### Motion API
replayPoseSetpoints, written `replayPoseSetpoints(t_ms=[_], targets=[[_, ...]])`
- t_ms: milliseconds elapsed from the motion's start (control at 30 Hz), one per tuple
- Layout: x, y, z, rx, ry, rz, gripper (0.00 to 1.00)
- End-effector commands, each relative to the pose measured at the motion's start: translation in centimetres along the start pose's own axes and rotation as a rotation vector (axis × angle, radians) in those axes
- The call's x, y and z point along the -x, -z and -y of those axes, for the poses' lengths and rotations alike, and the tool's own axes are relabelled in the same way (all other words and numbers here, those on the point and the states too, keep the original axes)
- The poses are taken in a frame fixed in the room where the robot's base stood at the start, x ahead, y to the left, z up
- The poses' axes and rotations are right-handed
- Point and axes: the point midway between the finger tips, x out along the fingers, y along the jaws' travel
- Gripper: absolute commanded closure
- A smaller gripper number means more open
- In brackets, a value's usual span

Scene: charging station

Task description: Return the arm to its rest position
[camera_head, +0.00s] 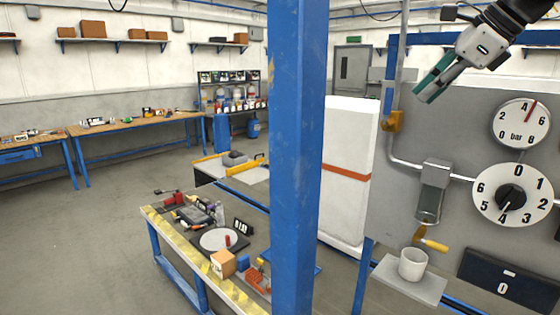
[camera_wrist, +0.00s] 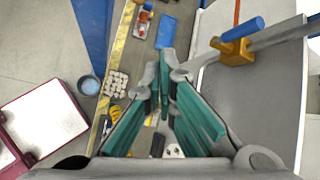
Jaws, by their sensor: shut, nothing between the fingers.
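My gripper (camera_head: 437,83) is at the upper right of the head view, at the end of my dark arm, in front of the grey panel's upper left part. Its green-lined fingers are close together, with nothing seen held. In the wrist view my gripper (camera_wrist: 168,75) points away from the camera, over the bench edge and the panel side. The fingers look shut and empty. Most of my arm lies outside the head view.
A blue post (camera_head: 297,160) stands left of my gripper. The panel carries a yellow valve (camera_head: 395,122), a bar gauge (camera_head: 521,124), a dial (camera_head: 512,195) and a glass cylinder (camera_head: 432,195). A white cup (camera_head: 412,264) stands on a shelf (camera_head: 432,287). Open floor (camera_head: 70,240) lies left.

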Motion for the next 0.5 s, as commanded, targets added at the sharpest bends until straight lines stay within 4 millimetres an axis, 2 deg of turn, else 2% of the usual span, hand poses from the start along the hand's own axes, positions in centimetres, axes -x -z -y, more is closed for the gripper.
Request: replayPoseSetpoints(t_ms=[33,233,367,500], targets=[[-0.3,-0.7,-2.8,0.125,-0.011,-0.03,1.0],[-1.7,0.0,-12.7,0.66,-0.078,-0.147,1.0],[-2.5,1.9,-19.2,1.029,-0.141,-0.208,1.0],[-3.5,4.9,-25.8,1.434,-0.222,-0.254,1.0]])
